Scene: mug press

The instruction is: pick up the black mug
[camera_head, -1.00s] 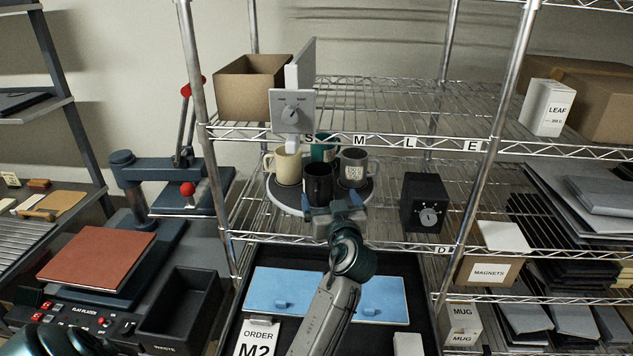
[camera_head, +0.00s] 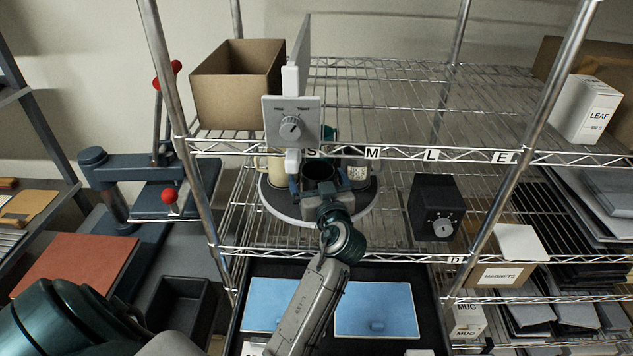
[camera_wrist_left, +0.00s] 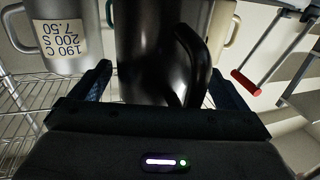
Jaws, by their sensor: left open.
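The black mug (camera_head: 318,172) stands on a round tray (camera_head: 276,208) on the middle shelf, partly hidden by my left gripper (camera_head: 319,187). The gripper is open, with its fingers at the near side of the mug. In the left wrist view the black mug (camera_wrist_left: 147,50) fills the middle, its handle toward the right, and appears between the two open fingers (camera_wrist_left: 160,90). I cannot tell whether the fingers touch it. My right gripper is not in view.
A cream mug (camera_head: 272,172), a grey labelled mug (camera_head: 358,171) and a teal mug (camera_head: 330,133) crowd around it. A grey dial panel (camera_head: 291,122) and the upper shelf edge hang close above. A black dial box (camera_head: 435,207) stands to the right.

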